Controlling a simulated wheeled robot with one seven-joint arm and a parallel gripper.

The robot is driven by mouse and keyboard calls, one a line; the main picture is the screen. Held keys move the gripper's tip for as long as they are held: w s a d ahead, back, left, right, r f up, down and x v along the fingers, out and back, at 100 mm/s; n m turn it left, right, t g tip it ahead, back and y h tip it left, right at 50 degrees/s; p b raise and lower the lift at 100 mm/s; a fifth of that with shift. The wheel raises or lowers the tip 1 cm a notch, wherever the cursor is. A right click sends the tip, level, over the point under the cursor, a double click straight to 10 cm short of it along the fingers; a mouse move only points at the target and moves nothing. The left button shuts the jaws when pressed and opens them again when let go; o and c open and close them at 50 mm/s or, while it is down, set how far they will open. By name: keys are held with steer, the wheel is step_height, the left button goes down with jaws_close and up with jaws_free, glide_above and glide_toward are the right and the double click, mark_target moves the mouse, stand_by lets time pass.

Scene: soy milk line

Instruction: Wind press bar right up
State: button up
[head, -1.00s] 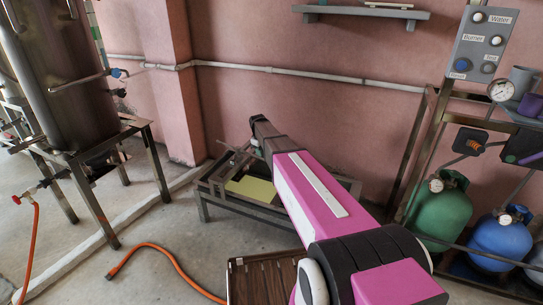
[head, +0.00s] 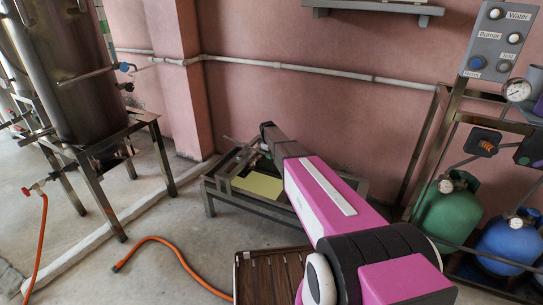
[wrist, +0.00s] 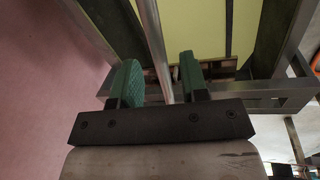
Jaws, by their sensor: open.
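The press (head: 212,193) is a low dark metal frame with a pale yellow board (head: 262,186), near the pink wall in the head view. In the wrist view the yellow board (wrist: 202,30) lies beyond my gripper (wrist: 160,64). My gripper is open, with one green pad on each side. A round steel bar (wrist: 152,30), apparently the press bar, runs between the pads, with gaps showing on both sides. In the head view my arm hides part of the press, and my fingers are mostly hidden behind my wrist.
A dark slatted crate (head: 275,268) stands in front of the press. An orange hose (head: 170,246) lies on the floor to its left. A steel tank (head: 70,75) on a stand is at left. Green (head: 447,215) and blue (head: 508,245) gas cylinders stand at right, under a control panel (head: 497,40).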

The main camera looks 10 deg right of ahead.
steer(key=shift+f, duration=0.45)
jaws_close()
steer(key=shift+w+d, duration=0.15)
